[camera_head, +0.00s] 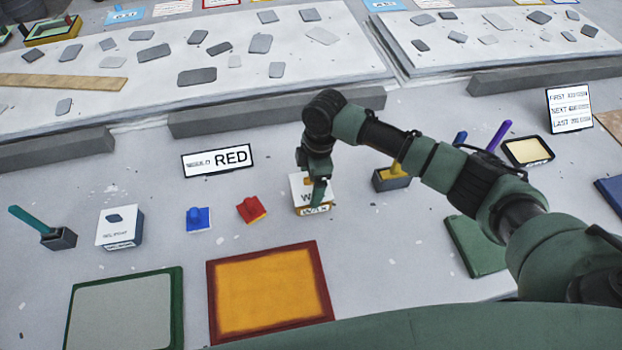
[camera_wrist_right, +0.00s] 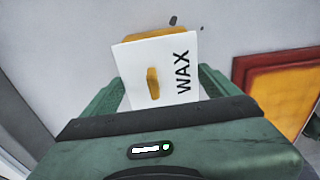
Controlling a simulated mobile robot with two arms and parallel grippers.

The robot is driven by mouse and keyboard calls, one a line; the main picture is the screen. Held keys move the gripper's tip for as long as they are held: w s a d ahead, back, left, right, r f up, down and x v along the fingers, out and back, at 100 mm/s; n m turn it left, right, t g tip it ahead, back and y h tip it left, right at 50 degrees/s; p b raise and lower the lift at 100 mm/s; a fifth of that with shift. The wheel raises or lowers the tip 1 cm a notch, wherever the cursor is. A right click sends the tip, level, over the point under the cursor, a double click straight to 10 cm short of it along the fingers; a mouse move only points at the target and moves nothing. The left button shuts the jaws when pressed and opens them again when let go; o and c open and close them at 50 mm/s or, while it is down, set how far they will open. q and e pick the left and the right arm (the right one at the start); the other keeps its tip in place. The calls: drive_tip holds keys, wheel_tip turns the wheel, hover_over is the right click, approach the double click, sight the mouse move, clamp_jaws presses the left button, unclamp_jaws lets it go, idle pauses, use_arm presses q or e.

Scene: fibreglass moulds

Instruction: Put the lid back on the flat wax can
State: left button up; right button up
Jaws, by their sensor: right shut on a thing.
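The white square lid (camera_wrist_right: 180,75), marked WAX with an orange patch, is between the fingers of my right gripper in the right wrist view. In the head view, the lid (camera_head: 300,186) is at the centre, partly covered by the gripper. My right gripper (camera_head: 319,190) points down and is shut on the lid. The orange flat wax can (camera_head: 314,211), with a white front label, shows under and just in front of it. An orange edge shows past the lid in the wrist view. I cannot tell whether lid and can touch. My left gripper is not in view.
A blue knobbed piece (camera_head: 198,218) and a red one (camera_head: 251,208) lie to the left, near a white-topped box (camera_head: 120,227). A grey box with a yellow handle (camera_head: 391,180) stands close on the right. A red-rimmed orange panel (camera_head: 268,290) lies in front.

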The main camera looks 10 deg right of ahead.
drive_tip(key=shift+f, duration=0.25)
idle(0.4)
drive_tip(key=shift+f, duration=0.25)
drive_tip(key=shift+p, duration=0.35)
idle(0.3)
drive_tip(key=o, duration=1.2)
